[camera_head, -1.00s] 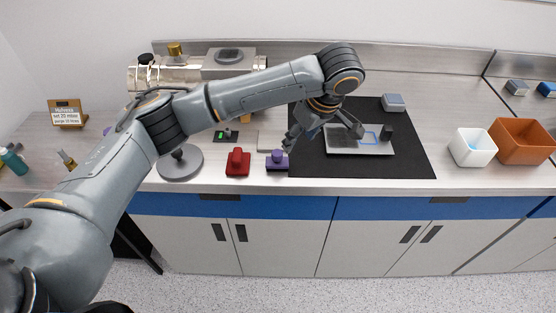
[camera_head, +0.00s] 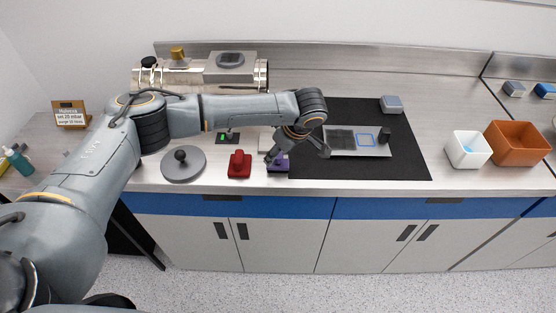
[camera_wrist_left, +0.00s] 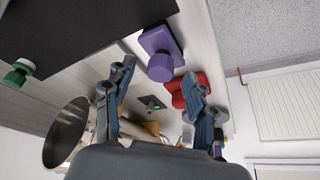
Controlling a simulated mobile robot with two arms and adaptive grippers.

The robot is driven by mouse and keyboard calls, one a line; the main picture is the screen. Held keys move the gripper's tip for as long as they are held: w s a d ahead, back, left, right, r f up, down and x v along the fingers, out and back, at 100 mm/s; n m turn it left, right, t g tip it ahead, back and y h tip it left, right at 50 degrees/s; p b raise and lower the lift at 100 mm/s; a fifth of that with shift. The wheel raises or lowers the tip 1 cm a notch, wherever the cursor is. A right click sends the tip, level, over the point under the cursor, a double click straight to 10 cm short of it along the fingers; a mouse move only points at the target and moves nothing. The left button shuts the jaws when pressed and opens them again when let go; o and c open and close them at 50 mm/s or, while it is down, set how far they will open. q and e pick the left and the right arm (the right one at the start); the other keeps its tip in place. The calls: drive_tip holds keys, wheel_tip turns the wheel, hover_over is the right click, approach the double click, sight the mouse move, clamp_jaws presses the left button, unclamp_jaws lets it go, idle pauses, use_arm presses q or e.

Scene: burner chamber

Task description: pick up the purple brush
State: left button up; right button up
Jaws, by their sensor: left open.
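The purple brush (camera_head: 279,165), a flat block with a round knob, lies near the counter's front edge, just left of the black mat. My left gripper (camera_head: 297,157) is open and empty, pointing down above and beside the brush; one finger partly covers it in the head view. In the left wrist view the brush (camera_wrist_left: 160,58) shows its purple knob and base just beyond the gap between the open fingers (camera_wrist_left: 160,73), apart from them as far as I can see. My right gripper is not in view.
A red block with a handle (camera_head: 239,165) sits left of the brush. A grey disc with a black knob (camera_head: 183,165) is further left. The black mat (camera_head: 345,173) holds a plate (camera_head: 372,150). White (camera_head: 467,156) and orange (camera_head: 515,153) bins stand at right.

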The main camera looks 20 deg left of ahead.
use_arm(q)
drive_tip(key=shift+x, duration=1)
drive_tip(key=shift+d, duration=0.1)
drive_tip(key=shift+c, duration=0.2)
clamp_jaws()
drive_tip(key=shift+r+b, duration=0.4)
drive_tip(key=shift+r, duration=0.15)
drive_tip(key=s+d+r+b, duration=0.2)
drive_tip(key=s+d+r, duration=0.6)
drive_tip(key=d+r, duration=0.3)
drive_tip(key=shift+s+r+b, duration=0.25)
drive_tip(key=shift+r+b, duration=0.1)
drive_tip(key=shift+r, duration=0.15)
